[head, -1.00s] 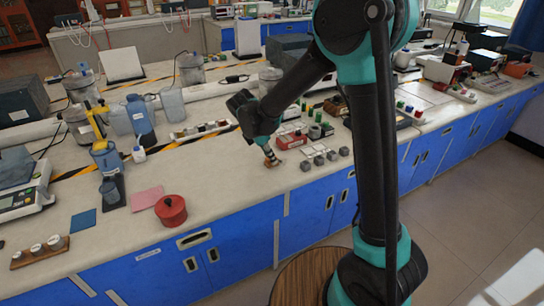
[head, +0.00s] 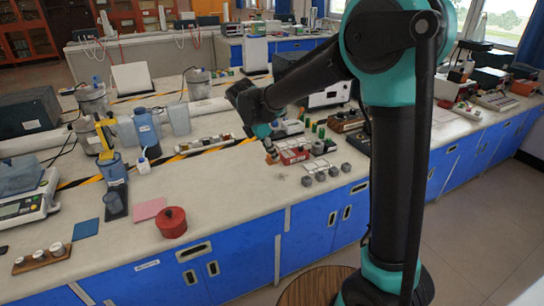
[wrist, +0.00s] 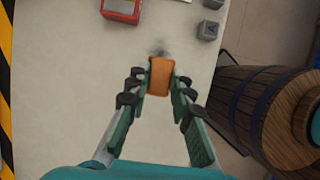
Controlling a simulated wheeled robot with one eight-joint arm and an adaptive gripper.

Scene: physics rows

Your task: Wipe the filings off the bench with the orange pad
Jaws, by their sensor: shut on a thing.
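My gripper (head: 270,151) is shut on the orange pad (wrist: 160,77), which sits between the fingertips in the wrist view. In the head view the pad (head: 271,159) shows small below the fingers, left of a red box. The filings (wrist: 160,49) are a small dark grey smudge on the pale bench (head: 222,185), just past the pad's far edge in the wrist view. They show faintly in the head view (head: 280,178), nearer the front edge than the pad. I cannot tell whether the pad touches the bench.
The red box (head: 293,156) and several grey blocks (head: 320,176) stand to the right of the filings. A red pot (head: 172,222), a pink sheet (head: 147,209) and a blue sheet (head: 86,229) lie to the left. The bench between is clear.

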